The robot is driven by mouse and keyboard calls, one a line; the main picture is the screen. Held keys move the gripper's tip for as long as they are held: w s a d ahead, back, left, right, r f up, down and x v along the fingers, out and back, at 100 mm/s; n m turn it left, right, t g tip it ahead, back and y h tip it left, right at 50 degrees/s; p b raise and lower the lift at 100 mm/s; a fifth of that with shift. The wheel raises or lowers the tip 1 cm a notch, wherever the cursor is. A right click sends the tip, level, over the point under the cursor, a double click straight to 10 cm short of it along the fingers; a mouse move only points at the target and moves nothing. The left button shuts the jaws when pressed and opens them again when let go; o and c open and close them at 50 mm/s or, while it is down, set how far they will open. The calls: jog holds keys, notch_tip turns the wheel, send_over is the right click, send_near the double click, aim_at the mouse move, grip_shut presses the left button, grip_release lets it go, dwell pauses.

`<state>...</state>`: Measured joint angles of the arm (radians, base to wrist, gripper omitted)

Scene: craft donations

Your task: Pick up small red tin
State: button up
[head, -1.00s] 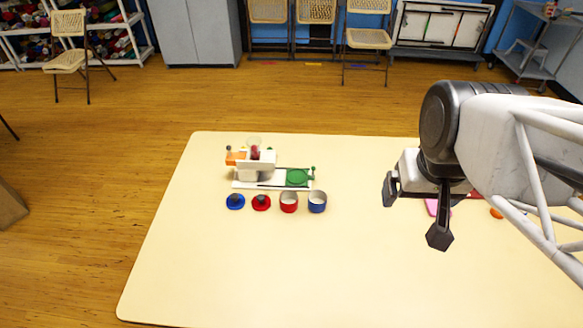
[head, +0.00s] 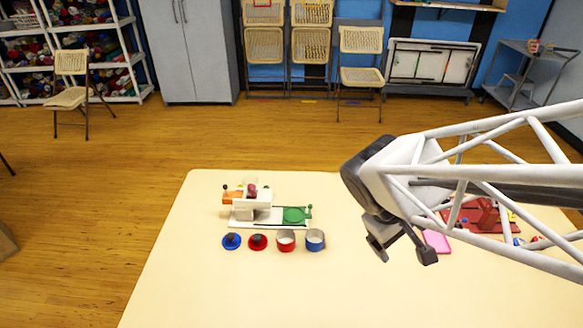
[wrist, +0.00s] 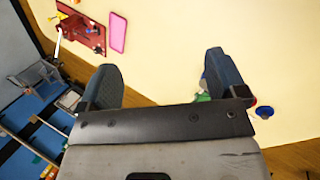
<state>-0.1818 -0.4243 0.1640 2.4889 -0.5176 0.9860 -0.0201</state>
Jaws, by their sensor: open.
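The small red tin (head: 286,241) stands upright on the cream table, open at the top with a pale inside. A blue tin (head: 315,240) of similar size stands just to its right. A red lid with a dark knob (head: 257,242) lies just to its left. My gripper (head: 403,251) is open and empty above the table, well to the right of the tin and apart from it. The wrist view shows both spread fingers (wrist: 160,70) with nothing between them but table. I cannot make out the red tin for sure there.
A blue lid (head: 231,241) lies left of the red one. A pink flat piece (head: 437,241) and a red board (head: 478,216) lie at the right. The table's front middle (head: 300,290) is clear.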

jog(key=w+a+f+n+t+h, duration=0.2)
jog(key=w+a+f+n+h, duration=0.15)
jog(key=w+f+n, duration=0.3)
jog(key=n+t+y, duration=0.4)
jog(key=n+t, duration=0.6)
jog(key=n, duration=1)
send_near(284, 241)
jog(key=r, duration=0.2)
jog(key=s+r, duration=0.1)
jog(key=shift+d+r, duration=0.15)
jog(key=shift+d, duration=0.15)
jog(key=shift+x, duration=1.2)
jog(key=shift+w+d, duration=0.15)
jog(key=shift+x, duration=2.45)
